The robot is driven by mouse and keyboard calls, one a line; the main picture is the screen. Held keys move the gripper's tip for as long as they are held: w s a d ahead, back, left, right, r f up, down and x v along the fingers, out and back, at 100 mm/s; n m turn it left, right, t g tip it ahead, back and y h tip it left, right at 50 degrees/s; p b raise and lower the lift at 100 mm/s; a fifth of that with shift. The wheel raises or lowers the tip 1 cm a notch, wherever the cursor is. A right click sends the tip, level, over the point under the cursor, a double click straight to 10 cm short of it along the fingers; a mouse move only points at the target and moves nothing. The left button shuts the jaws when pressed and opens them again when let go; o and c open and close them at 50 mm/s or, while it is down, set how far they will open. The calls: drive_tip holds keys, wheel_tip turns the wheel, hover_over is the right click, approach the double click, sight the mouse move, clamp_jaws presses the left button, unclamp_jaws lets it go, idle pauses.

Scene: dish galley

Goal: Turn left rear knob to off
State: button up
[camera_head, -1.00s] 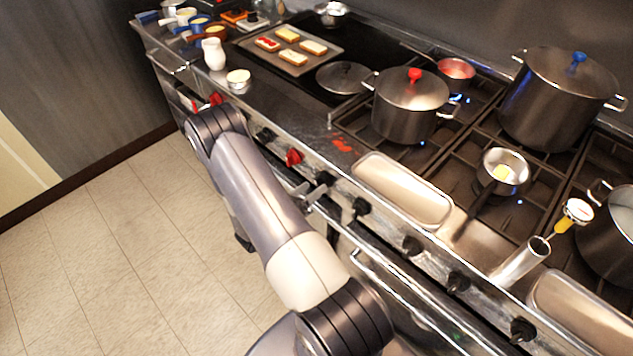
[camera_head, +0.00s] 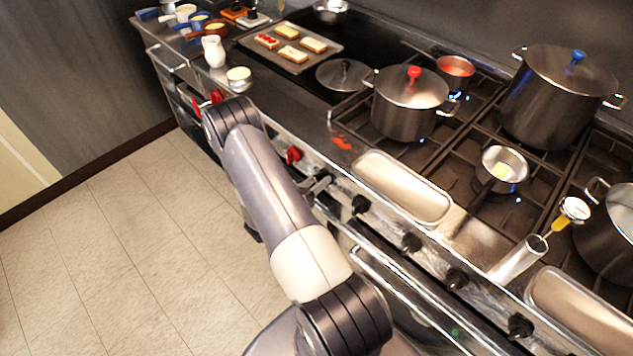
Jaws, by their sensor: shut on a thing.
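My gripper (camera_head: 318,186) shows as a small grey shape at the stove's front panel, partly hidden behind my arm. It is shut on a black knob (camera_head: 322,176) between a red knob (camera_head: 293,155) and another black knob (camera_head: 360,205). The gripper covers much of this knob, so its pointer cannot be read. A small saucepan of red sauce (camera_head: 456,68) stands on the left rear burner, with a blue flame (camera_head: 459,97) beside its base. A lidded pot with a red lid knob (camera_head: 408,105) stands in front of it, with a little blue flame below.
More black knobs (camera_head: 411,242) line the panel to the right. A steel tray (camera_head: 403,187) lies along the stove's front edge. A small pan with butter (camera_head: 502,165) and a tall blue-knobbed pot (camera_head: 558,100) stand right. The floor (camera_head: 120,250) at left is clear.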

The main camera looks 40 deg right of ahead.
drive_tip(key=shift+c, duration=1.2)
drive_tip(key=shift+f+m+b, duration=0.15)
drive_tip(key=shift+m+b, duration=0.15)
drive_tip(key=shift+b, duration=0.2)
drive_tip(key=shift+s+m+b, duration=0.1)
drive_tip(key=shift+m+b, duration=3.1)
drive_tip(key=shift+b, duration=1.35)
drive_tip(key=shift+r, duration=0.2)
drive_tip(key=o, duration=1)
drive_tip(key=shift+c, duration=0.2)
